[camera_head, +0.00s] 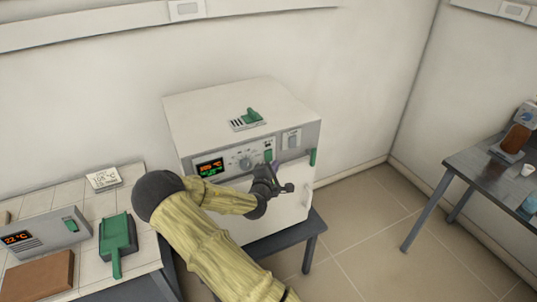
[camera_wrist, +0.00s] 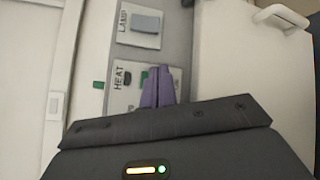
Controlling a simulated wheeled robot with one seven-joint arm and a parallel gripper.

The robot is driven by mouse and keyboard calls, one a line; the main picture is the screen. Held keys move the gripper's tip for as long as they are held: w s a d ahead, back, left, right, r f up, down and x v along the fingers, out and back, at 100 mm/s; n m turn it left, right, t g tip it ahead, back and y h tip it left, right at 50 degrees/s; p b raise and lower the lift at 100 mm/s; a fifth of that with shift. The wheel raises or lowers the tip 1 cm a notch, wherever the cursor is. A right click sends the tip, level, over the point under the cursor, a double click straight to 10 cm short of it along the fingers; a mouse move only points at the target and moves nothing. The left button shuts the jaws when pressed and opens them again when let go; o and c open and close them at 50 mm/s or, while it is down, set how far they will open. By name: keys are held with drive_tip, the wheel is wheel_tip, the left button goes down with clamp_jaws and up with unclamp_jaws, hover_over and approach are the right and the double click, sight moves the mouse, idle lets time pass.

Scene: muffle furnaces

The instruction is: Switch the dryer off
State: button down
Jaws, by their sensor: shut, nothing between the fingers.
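The dryer (camera_head: 235,137) is a white box with a grey front panel, standing on a dark stand. Its display (camera_head: 209,168) is lit with orange and green digits. A dial (camera_head: 245,163) and a green switch (camera_head: 268,156) sit to the right of it. In the wrist view, the plate marked HEAT (camera_wrist: 120,98) carries a switch partly hidden behind my fingers; green shows beside them. The grey LAMP switch (camera_wrist: 146,23) is on the plate above. My gripper (camera_head: 276,166) is shut and empty, its purple fingertips (camera_wrist: 158,72) in front of the HEAT plate. I cannot tell whether they touch it.
A green-handled item (camera_head: 247,118) lies on the dryer's top. At left, a tiled bench (camera_head: 91,208) holds a second lit unit (camera_head: 40,233), a green tool (camera_head: 117,240) and a brown block (camera_head: 40,275). A dark table (camera_head: 490,165) stands right. Floor between is clear.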

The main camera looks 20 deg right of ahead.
drive_tip(key=s, duration=0.2)
drive_tip(key=shift+s+f, duration=0.15)
drive_tip(key=shift+s, duration=0.15)
idle(0.3)
drive_tip(key=s+a+f+m+g+y, duration=0.3)
drive_tip(key=s+a+m+g+y, duration=0.35)
drive_tip(key=s+m, duration=0.3)
drive_tip(key=s+a+r+m+g+y, duration=0.1)
drive_tip(key=s+a+r+m+y, duration=0.1)
drive_tip(key=s+a+r, duration=0.3)
drive_tip(key=s+a+r+m+g+y, duration=0.2)
drive_tip(key=s+a+r, duration=0.3)
drive_tip(key=s, duration=0.5)
drive_tip(key=shift+s+r+m, duration=0.2)
drive_tip(key=shift+r+m, duration=0.55)
drive_tip(key=shift+r, duration=0.05)
drive_tip(key=shift+a+y, duration=0.1)
drive_tip(key=shift+y, duration=0.15)
